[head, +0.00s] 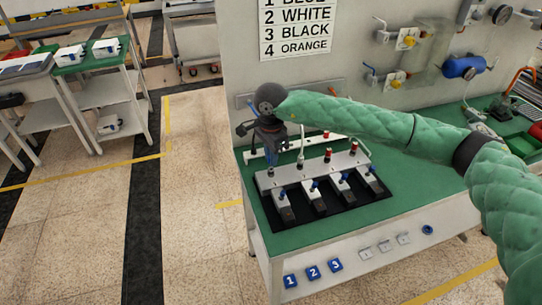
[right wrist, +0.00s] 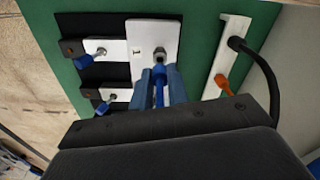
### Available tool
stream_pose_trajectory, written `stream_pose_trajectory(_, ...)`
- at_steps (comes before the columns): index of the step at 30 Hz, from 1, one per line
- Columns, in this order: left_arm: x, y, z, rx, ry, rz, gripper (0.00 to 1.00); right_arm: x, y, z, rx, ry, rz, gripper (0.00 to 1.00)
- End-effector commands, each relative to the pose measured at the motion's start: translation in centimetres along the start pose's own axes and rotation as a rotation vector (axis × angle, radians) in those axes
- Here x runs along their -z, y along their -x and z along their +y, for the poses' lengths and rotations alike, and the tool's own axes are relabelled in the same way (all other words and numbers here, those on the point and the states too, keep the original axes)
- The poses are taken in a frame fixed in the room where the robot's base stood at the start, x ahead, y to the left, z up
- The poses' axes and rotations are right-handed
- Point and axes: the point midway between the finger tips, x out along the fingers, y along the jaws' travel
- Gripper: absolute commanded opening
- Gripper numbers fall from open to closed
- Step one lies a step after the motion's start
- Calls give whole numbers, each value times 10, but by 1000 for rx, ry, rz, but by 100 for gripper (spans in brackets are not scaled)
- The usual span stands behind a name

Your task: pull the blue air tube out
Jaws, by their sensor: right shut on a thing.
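My right gripper (head: 270,158) is over the left end of the grey valve manifold (head: 317,170) on the green bench. In the right wrist view its two blue fingers (right wrist: 160,88) are shut on the blue air tube (right wrist: 159,74). The tube runs between the fingers toward a round metal fitting (right wrist: 159,53) on the white block marked 1. I cannot tell whether the tube's end is seated in the fitting or just clear of it. In the head view the gripper hides most of the tube. My left gripper is not in view.
A white rail (right wrist: 233,50) beside the manifold holds a black tube (right wrist: 268,75) and an orange one (right wrist: 222,80). Several valves with blue levers (head: 314,184) line the manifold's front. A wall panel (head: 240,60) stands behind. The bench front (head: 290,240) is clear.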

Motion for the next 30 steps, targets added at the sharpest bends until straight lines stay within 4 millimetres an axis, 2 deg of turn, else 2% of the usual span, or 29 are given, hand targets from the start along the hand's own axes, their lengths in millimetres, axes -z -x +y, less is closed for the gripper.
stream_pose_trajectory(16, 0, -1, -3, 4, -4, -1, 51, 0, 2, 0, 0, 0, 0, 0)
stream_pose_trajectory(30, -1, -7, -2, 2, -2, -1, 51, 0, 23, 0, 1, 0, 1, 0)
